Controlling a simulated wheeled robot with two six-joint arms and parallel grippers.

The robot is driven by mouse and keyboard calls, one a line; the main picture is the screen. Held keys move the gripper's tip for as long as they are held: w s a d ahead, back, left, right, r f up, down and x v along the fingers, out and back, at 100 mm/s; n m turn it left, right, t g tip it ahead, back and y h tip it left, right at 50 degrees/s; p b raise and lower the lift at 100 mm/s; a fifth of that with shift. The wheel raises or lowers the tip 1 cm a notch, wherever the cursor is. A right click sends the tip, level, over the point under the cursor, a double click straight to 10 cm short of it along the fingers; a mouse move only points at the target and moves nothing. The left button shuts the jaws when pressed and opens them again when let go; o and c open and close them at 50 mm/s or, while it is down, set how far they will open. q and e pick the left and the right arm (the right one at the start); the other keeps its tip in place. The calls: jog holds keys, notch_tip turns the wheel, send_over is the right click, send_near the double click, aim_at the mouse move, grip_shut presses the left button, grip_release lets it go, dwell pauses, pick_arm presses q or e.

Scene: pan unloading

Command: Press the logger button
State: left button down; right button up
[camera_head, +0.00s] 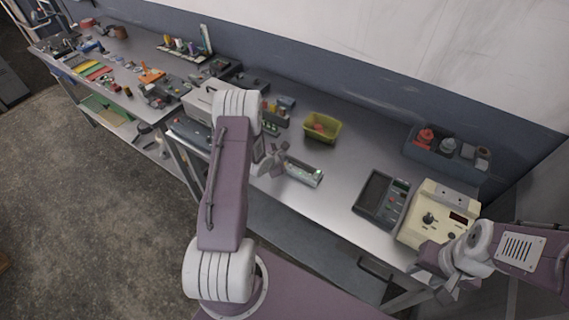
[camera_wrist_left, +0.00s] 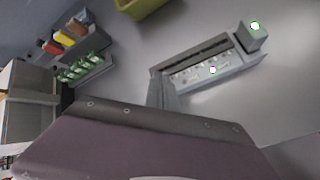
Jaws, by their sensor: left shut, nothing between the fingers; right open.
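A small grey device with a lit green button, which looks like the logger (camera_head: 304,172), lies on the metal bench. In the left wrist view the logger (camera_wrist_left: 235,66) shows a slotted strip and a raised block at its right end with a green button (camera_wrist_left: 255,26) on top. My left gripper (camera_head: 284,154) is shut and empty, over the bench at the logger's left end. Its fingers (camera_wrist_left: 163,90) appear beside the logger's left end, away from the button; I cannot tell whether they touch it. My right gripper (camera_head: 442,288) is open at the bench's front right edge.
A dark meter (camera_head: 371,194) and a cream control box (camera_head: 437,203) stand to the right. A yellow bin (camera_head: 322,128) sits behind the logger. A grey tray (camera_head: 414,152) holds bottles at the back right. The bench between logger and meter is clear.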

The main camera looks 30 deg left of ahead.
pick_arm(q)
jog(key=shift+f+b, duration=0.3)
jog(key=shift+f, duration=0.15)
dwell(0.5)
jog(key=shift+r+p, duration=0.95)
jog(key=shift+r, duration=0.1)
notch_tip(320, 180, up, 6)
jog(key=p, duration=0.5)
jog(key=shift+p, duration=0.3)
